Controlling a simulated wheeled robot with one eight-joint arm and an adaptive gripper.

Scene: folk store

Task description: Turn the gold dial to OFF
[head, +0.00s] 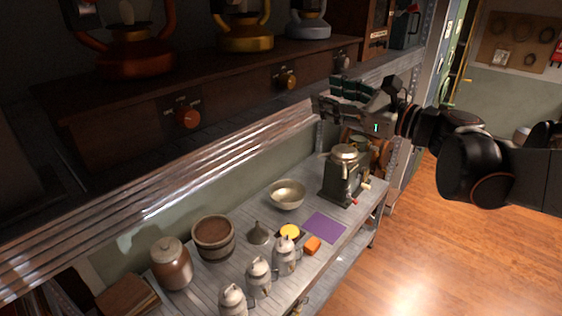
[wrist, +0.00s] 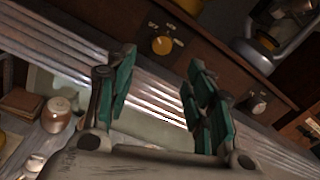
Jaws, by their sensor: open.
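The gold dial (head: 288,82) sits on the front of a brown wooden box on the upper shelf, below a gold lantern (head: 245,28). In the wrist view the gold dial (wrist: 162,46) shows beyond and between my fingertips, with small pale labels above it that are too small to read surely. A short pointer seems to show on it, but its exact setting is unclear. My gripper (head: 326,97) is open and empty, right of the dial in the head view and apart from it. Its green-padded fingers (wrist: 162,68) are spread in the wrist view.
A copper dial (head: 188,118) is to the left and a silver dial (head: 343,62) to the right. A ridged metal shelf edge (head: 200,155) runs below the dials. The lower bench holds a bowl (head: 287,194), jars and several canisters. Open wooden floor (head: 450,255) lies right.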

